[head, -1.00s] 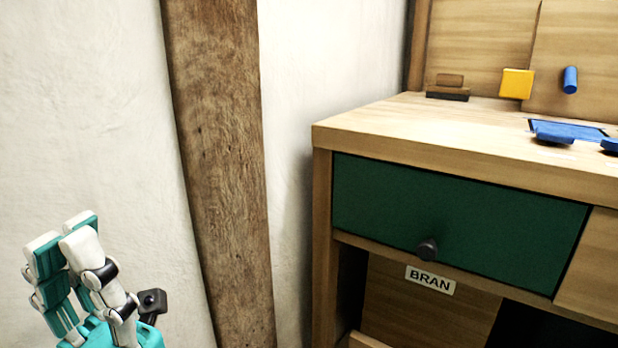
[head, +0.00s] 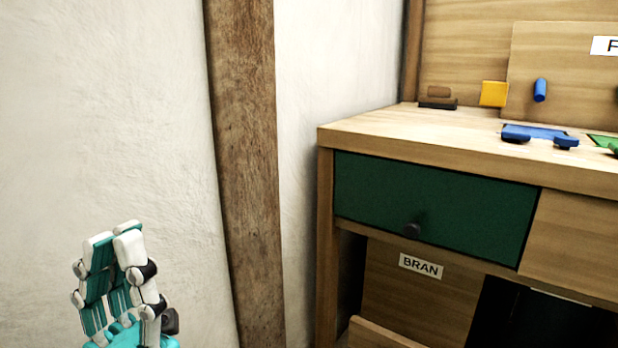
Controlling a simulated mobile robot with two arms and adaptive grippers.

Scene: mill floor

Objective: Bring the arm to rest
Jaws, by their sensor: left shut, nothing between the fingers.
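My left gripper (head: 115,233) is at the lower left of the head view, its white and teal fingers pointing up. The fingers are shut with nothing between them. It is in front of the pale wall, to the left of the wooden post and well apart from the bench. The rest of the left arm is below the picture's edge. My right gripper is not in view.
A wooden bench (head: 340,137) stands at the right, with a shut green drawer (head: 440,205) and a bin labelled BRAN (head: 420,300) beneath. Blue pieces (head: 516,133) lie on its top. A wooden post (head: 247,170) runs up the pale wall (head: 110,120).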

